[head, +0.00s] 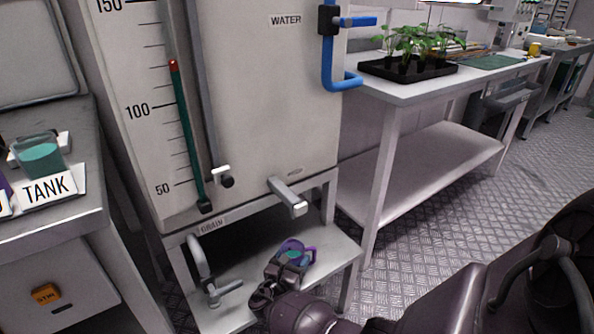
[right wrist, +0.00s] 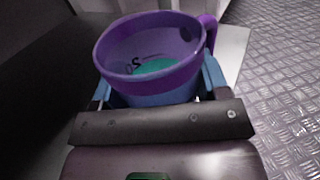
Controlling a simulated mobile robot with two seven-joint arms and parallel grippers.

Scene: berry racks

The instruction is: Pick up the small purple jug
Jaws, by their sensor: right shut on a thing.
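The small purple jug (right wrist: 150,42) fills the upper middle of the right wrist view. It has a purple rim, a purple handle on its right side and a teal-green surface inside. My right gripper (right wrist: 158,92) is shut on the jug, with one blue-grey finger on each side of its body. In the head view, the jug (head: 297,247) is over the lower shelf of the tank stand, at the end of my right gripper (head: 288,262). I cannot tell whether the jug touches the shelf. My left gripper does not show.
The white water tank (head: 265,90) stands above, with a spout (head: 288,196) sticking out over the jug. A drain pipe (head: 205,275) is left of the gripper. A bench (head: 75,215) stands at the left; a plant table (head: 420,92) stands at the right. Open floor (head: 420,235) lies right.

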